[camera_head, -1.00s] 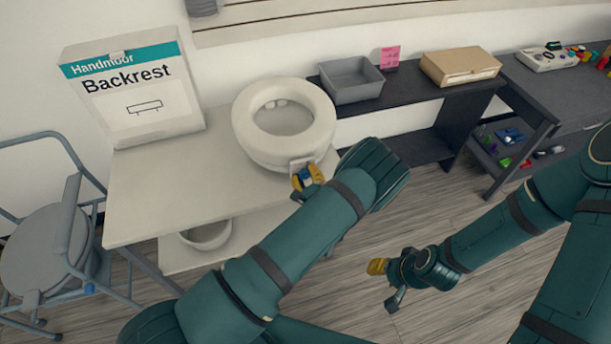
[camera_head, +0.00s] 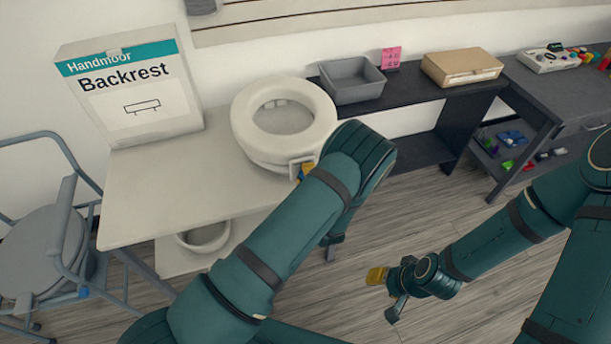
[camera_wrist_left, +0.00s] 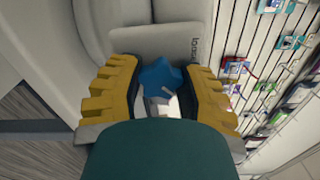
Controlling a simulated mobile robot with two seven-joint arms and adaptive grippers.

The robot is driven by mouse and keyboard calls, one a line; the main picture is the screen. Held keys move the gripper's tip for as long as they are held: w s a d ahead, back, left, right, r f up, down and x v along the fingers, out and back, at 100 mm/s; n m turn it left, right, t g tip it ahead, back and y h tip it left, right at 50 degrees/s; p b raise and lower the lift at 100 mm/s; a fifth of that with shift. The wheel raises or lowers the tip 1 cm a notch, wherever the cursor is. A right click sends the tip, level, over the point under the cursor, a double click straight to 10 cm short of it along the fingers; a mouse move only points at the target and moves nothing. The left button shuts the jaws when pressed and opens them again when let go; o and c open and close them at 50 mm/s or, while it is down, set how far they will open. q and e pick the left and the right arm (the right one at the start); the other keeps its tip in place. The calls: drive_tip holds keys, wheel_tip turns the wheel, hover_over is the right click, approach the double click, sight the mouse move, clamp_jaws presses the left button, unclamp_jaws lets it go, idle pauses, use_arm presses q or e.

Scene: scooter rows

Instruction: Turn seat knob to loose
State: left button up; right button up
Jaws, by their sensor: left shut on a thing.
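The white raised toilet seat (camera_head: 244,133) sits on the pale table, with a bracket (camera_head: 298,162) at its front right. In the left wrist view the blue star-shaped seat knob (camera_wrist_left: 161,77) is between the yellow pads of my left gripper (camera_wrist_left: 166,90), which is shut on it. A label reading roughly "loose" (camera_wrist_left: 193,46) is beside the knob on the pale housing. In the head view my left gripper (camera_head: 307,172) is mostly hidden behind its wrist. My right gripper (camera_head: 380,280) hangs over the floor, away from the seat; its finger gap is unclear.
A "Backrest" box (camera_head: 135,95) stands at the back left of the table (camera_head: 150,190). A grey bin (camera_head: 352,82) and a cardboard box (camera_head: 461,68) sit on the dark shelf. A grey commode chair (camera_head: 45,235) stands left. The floor (camera_head: 440,225) in front is free.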

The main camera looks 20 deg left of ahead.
idle(0.5)
use_arm(q)
drive_tip(key=o, duration=1.2)
drive_tip(key=shift+s, duration=0.1)
drive_tip(key=v, duration=1.2)
drive_tip(key=shift+a, duration=0.1)
